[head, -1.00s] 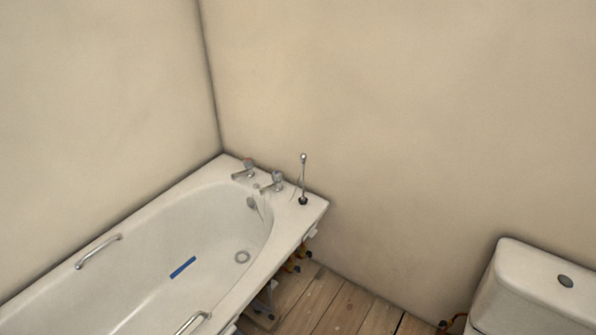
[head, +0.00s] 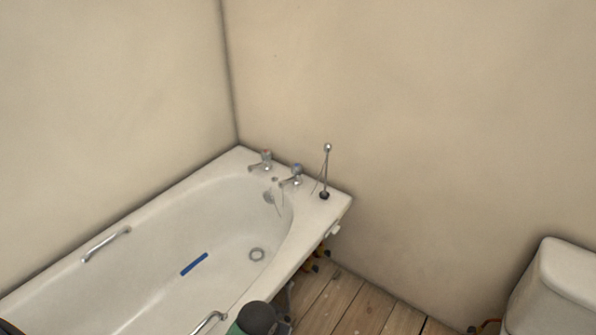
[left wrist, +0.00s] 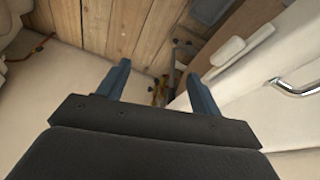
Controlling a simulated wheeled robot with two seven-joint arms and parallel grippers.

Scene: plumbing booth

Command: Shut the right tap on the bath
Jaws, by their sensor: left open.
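The white bath (head: 75,270) runs along the left wall into the corner. Two chrome taps stand on its far end: the left tap (head: 262,161) and the right tap (head: 292,177), the latter with a bluish-grey top. Whether the right tap is open or shut is too small to tell. My left gripper (left wrist: 158,70) is open and empty in the left wrist view, with floor and the bath's outer side beyond it. Its fingers do not show in the head view, so it is away from the taps. My right gripper is in neither view.
A thin upright metal rod (head: 326,172) stands on the bath rim right of the right tap. Grab handles (head: 106,244) are on the bath sides. A white cistern (head: 560,285) stands at the right. Wooden floor (head: 365,308) lies between.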

